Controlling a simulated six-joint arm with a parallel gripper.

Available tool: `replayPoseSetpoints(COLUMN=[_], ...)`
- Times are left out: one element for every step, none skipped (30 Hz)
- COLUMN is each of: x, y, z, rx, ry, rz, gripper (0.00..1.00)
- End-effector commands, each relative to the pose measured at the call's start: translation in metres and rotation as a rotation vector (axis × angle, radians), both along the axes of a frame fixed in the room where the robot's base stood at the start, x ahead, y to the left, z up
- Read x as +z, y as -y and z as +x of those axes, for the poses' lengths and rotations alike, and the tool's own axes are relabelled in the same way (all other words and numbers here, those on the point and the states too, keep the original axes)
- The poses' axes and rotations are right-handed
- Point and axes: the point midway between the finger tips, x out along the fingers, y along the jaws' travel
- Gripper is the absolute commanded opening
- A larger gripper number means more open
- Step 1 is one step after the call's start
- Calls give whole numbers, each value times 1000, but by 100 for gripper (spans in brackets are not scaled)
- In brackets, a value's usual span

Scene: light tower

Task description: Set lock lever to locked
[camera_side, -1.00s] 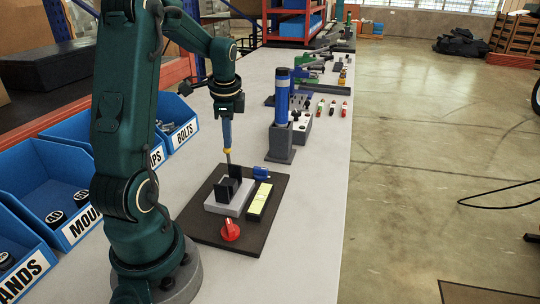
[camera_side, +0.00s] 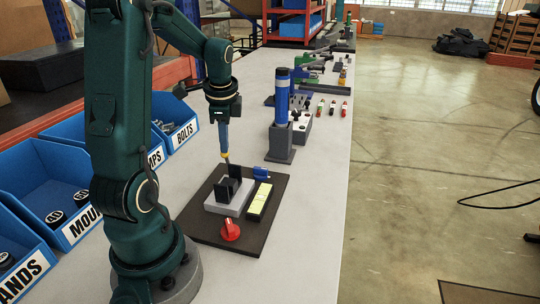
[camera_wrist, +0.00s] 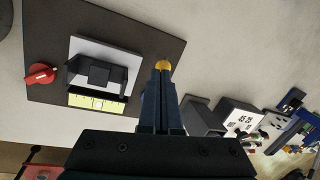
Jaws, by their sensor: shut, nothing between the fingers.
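A red knob with a raised pointer, which looks like the lock lever (camera_side: 230,231), sits at the near end of the dark board (camera_side: 196,231). It also shows at the left in the wrist view (camera_wrist: 41,74); no position marking is legible. My gripper (camera_side: 225,158) is shut and empty, its slim blue fingers pointing down with yellow near the tip. It is over the far end of the board, behind the black brackets and well apart from the red knob. In the wrist view, the fingers (camera_wrist: 162,68) cover part of the board.
The board carries a grey block (camera_side: 219,208) with black upright brackets (camera_side: 228,189), a pale yellow panel (camera_side: 260,198) and a blue cylinder (camera_side: 261,173). A blue column on a dark base (camera_side: 281,140) stands behind. Blue bins (camera_side: 83,165) line the left.

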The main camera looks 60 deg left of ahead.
Motion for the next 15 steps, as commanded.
replayPoseSetpoints(x=[5, 7, 12, 15, 18, 23, 29, 34, 41, 47, 52, 59, 64, 69, 76], y=[5, 7, 12, 15, 18, 22, 24, 27, 31, 34, 37, 41, 43, 46, 49], z=[-2, -4, -6, -8, -9, -12, -13, -15, -17, -19, -21, -23, -25, -26, -29], rx=[-1, -2, -2, -2, -2, -1, -1, -1, -1, -1, -2, -2, -1, -1, -1], ry=[2, 4, 6, 6, 7, 7, 10, 10, 10, 10, 9, 9, 10, 10, 9], rz=[3, 4, 5, 5, 7, 7, 10, 10, 10, 10, 10, 10, 10, 10, 9], gripper=[0, 0, 0, 0, 0, 0, 0, 0, 0, 0, 0, 0, 0, 0, 0])
